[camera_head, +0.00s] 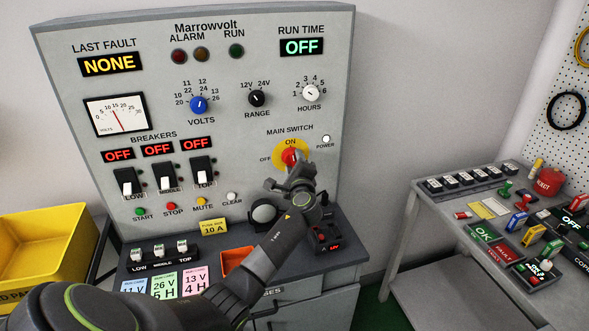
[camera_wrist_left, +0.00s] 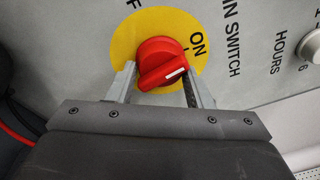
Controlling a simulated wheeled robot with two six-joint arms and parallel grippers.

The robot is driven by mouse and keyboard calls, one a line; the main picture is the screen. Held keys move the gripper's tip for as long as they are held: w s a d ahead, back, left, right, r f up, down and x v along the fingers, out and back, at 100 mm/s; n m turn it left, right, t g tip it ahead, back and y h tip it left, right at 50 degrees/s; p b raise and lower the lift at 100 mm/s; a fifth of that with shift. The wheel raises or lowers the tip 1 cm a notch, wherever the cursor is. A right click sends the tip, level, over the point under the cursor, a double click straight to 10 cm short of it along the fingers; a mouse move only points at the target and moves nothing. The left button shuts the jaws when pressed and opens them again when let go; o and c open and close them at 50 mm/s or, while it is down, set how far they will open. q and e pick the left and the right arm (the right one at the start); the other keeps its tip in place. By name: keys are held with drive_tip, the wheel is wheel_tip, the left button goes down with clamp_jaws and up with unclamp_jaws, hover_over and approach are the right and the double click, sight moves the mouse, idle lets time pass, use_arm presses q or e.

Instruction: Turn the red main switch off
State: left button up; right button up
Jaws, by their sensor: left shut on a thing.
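The red main switch (camera_head: 290,156) is a rotary knob on a yellow disc (camera_head: 279,150) at the lower right of the grey panel. ON is marked at the disc's top, OFF at its left. In the left wrist view, the red knob (camera_wrist_left: 158,62) sits between the two fingers, its white mark on the side towards ON rather than OFF. My left gripper (camera_head: 292,169) is shut on the knob; it also shows in the wrist view (camera_wrist_left: 160,85). It partly hides the knob in the head view. My right gripper is not in view.
The white power lamp (camera_head: 326,139) is right of the switch. Breakers (camera_head: 158,174) and small buttons (camera_head: 171,208) are to the left, the hours knob (camera_head: 310,93) above. Below is a shelf with an orange tray (camera_head: 236,260). A yellow bin (camera_head: 45,250) stands left, a cluttered table (camera_head: 440,207) right.

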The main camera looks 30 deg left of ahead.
use_arm(q)
drive_tip(key=n+b, duration=0.5)
drive_tip(key=b, duration=0.1)
drive_tip(key=n+y+b, duration=0.1)
drive_tip(key=n+b, duration=0.4)
drive_tip(key=b, duration=0.2)
drive_tip(key=n+y+b, duration=0.1)
drive_tip(key=n+b, duration=0.4)
drive_tip(key=b, duration=0.2)
drive_tip(key=shift+w+d+f, duration=0.1)
drive_tip(key=shift+w+f, duration=0.05)
drive_tip(key=shift+f, duration=0.1)
drive_tip(key=shift+r+n+g+y+b, duration=0.15)
drive_tip(key=shift+n+g+y+b, duration=0.3)
drive_tip(key=shift+n+b, duration=1.25)
drive_tip(key=o, duration=0.9)
drive_tip(key=shift+o, duration=0.3)
